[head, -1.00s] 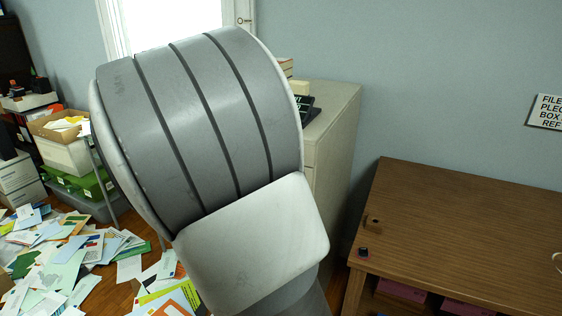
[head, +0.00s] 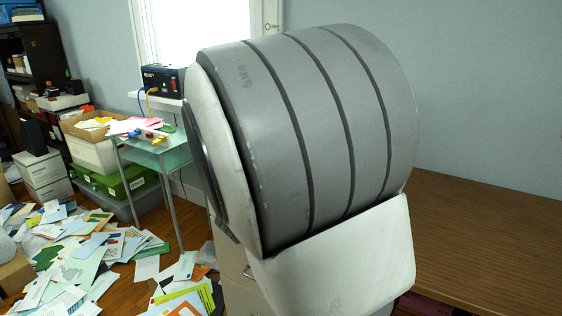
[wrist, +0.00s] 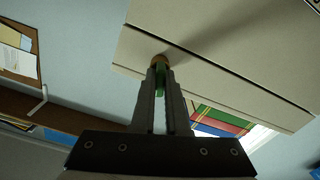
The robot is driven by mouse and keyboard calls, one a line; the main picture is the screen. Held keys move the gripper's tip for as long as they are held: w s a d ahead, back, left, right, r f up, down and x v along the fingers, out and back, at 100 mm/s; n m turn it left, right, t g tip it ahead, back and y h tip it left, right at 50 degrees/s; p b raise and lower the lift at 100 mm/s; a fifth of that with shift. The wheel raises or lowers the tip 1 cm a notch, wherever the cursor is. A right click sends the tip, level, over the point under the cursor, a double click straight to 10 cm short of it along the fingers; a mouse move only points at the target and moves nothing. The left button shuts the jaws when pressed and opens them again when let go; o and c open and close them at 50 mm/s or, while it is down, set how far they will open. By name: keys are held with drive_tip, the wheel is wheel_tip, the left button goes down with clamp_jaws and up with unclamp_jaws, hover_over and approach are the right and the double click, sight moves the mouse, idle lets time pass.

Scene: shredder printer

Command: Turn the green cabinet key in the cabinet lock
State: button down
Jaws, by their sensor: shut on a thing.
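In the wrist view, my gripper (wrist: 162,74) is shut on the green cabinet key (wrist: 160,82), of which a narrow green strip shows between the fingers. The fingertips are right at the round brass cabinet lock (wrist: 160,59) on the face of the beige cabinet (wrist: 215,82). The key's front end is hidden at the lock, so I cannot tell how deep it sits or how far it is turned. In the head view, my arm covers the gripper, key and lock; only a low part of the cabinet (head: 236,276) shows.
Colored folders (wrist: 222,121) show beside the cabinet face in the wrist view. A glass-topped stand (head: 160,146) and boxes stand left in the head view. Papers (head: 95,250) litter the floor. A wooden desk (head: 480,235) is at the right.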

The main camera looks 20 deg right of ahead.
drive_tip(key=shift+f+b, duration=0.1)
drive_tip(key=shift+b, duration=0.4)
drive_tip(key=c, duration=0.5)
unclamp_jaws()
drive_tip(key=b+v, duration=0.2)
drive_tip(key=v, duration=0.4)
idle(0.4)
